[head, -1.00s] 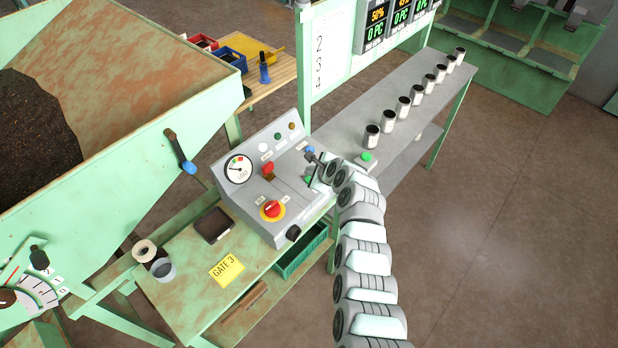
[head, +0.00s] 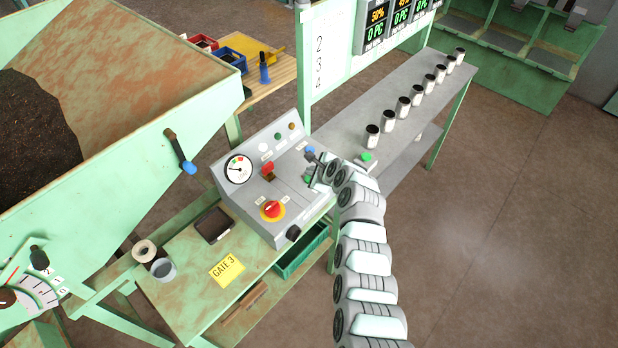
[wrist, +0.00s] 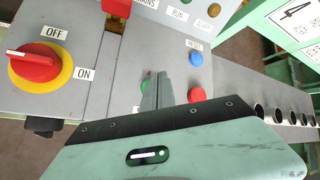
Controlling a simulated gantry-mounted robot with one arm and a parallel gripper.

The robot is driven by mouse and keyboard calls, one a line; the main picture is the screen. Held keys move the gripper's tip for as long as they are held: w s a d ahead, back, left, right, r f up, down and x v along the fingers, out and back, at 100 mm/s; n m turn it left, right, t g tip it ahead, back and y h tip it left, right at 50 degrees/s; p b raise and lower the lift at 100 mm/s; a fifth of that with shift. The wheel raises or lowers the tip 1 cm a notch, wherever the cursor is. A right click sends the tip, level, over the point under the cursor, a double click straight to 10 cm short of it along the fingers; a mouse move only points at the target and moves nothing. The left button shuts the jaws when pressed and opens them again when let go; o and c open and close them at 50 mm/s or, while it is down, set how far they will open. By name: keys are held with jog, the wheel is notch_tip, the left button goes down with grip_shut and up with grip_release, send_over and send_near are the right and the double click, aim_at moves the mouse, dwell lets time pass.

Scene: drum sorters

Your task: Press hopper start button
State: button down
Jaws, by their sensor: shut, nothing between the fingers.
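The grey control panel (head: 243,203) stands on the green bench. A green button (head: 308,180) sits low on its right side, beside my gripper (head: 313,160). In the wrist view my gripper (wrist: 160,76) is shut and empty, its fingers over the panel and covering most of the green button (wrist: 146,83). Whether the fingertips touch it I cannot tell. A red button (wrist: 196,95) is just right of the fingers, and a blue RESET button (wrist: 196,59) is above it. No label reading hopper start is legible.
A red-and-yellow OFF/ON rotary switch (wrist: 33,63) and a red-handled lever (head: 268,168) are on the panel. A soil-filled hopper (head: 150,50) stands at left.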

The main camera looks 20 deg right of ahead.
jog(key=shift+f, duration=0.1)
dwell(0.4)
jog(key=shift+f, duration=0.35)
